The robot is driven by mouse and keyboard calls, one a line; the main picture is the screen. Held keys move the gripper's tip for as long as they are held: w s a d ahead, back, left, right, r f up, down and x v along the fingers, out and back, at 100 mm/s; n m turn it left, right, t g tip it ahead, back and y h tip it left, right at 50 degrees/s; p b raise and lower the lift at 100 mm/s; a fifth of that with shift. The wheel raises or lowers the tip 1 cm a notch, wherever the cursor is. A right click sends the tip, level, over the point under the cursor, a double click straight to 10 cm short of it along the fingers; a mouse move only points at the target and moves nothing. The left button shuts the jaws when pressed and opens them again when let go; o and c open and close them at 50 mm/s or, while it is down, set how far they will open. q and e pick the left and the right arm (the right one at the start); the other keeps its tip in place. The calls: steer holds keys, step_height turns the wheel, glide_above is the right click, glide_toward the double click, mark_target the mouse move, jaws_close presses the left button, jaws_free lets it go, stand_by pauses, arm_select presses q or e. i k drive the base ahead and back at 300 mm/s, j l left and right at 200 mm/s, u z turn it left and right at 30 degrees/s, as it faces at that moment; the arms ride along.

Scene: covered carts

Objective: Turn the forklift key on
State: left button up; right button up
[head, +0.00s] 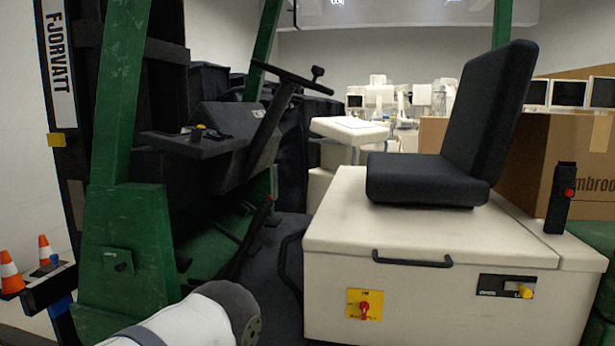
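A green and cream forklift fills the view. Its cream seat base (430,275) faces me. A red rotary switch or key (365,307) sits on a yellow plate low on this face. Further right, a yellow key-like piece (525,292) sticks out of a small black panel (496,286). A small yellow knob (199,130) is on the dark dashboard. I cannot tell for sure which of these is the key, nor its on or off position. A white and grey link of my arm enters at the bottom left; neither gripper shows.
The black seat (428,182) is on the base, with a black handle (411,260) below it. A black lever box with a red button (561,198) stands at right. Steering wheel (292,77), green posts and traffic cones (46,250) are at left. Cardboard boxes (549,160) stand behind.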

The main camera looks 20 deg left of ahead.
mark_target(196, 135)
steer(key=u, duration=1.4)
